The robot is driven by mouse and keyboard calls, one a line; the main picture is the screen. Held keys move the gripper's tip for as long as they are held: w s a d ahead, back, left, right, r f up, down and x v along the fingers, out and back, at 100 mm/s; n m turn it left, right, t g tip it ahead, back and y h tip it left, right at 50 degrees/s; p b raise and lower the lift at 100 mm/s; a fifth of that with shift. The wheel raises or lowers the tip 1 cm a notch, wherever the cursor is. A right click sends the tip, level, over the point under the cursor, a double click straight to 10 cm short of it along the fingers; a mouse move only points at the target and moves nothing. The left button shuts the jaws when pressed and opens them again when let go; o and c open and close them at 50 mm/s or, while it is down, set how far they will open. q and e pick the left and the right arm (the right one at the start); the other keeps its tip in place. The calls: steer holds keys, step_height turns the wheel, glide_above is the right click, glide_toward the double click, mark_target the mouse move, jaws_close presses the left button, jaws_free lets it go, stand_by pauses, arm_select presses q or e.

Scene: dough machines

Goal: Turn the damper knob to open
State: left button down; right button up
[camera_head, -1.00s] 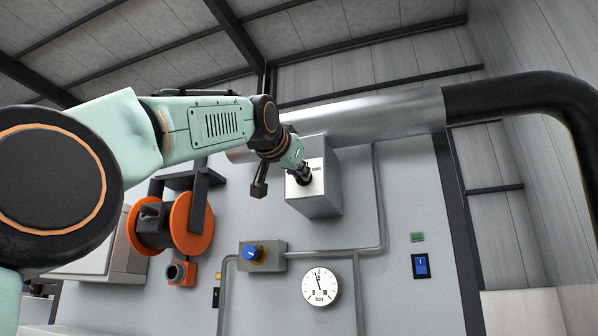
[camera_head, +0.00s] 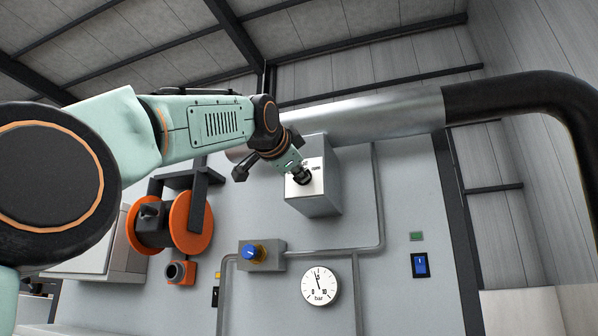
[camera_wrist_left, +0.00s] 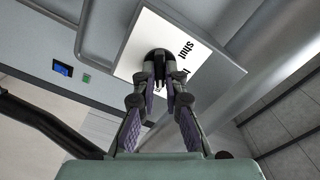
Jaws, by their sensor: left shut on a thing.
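The damper knob is black and sits on a white label plate (camera_head: 312,187) on the front of a grey box (camera_head: 325,207). In the left wrist view the knob (camera_wrist_left: 157,60) stands in front of the plate, with the word "shut" to its upper right and other lettering partly hidden beside it. My left gripper (camera_head: 301,175) reaches the knob from the left. In the left wrist view its fingertips (camera_wrist_left: 160,88) are closed on the knob. The fingers hide part of the knob. My right gripper is in neither view.
A silver pipe (camera_head: 370,120) runs just above and behind the box and joins a thick black pipe (camera_head: 530,97). Below are a blue knob (camera_head: 250,252), a pressure gauge (camera_head: 320,286) and thin conduits. An orange reel (camera_head: 190,222) hangs at the left.

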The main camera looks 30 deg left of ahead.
arm_select(q)
steer(key=shift+w+f, duration=0.1)
steer(key=shift+f, duration=0.1)
stand_by(0.3)
steer(key=c, duration=1.9)
jaws_free()
steer(key=o, duration=0.5)
steer(key=shift+s+r, duration=0.2)
steer(key=shift+s, duration=0.05)
steer(key=shift+w, duration=0.15)
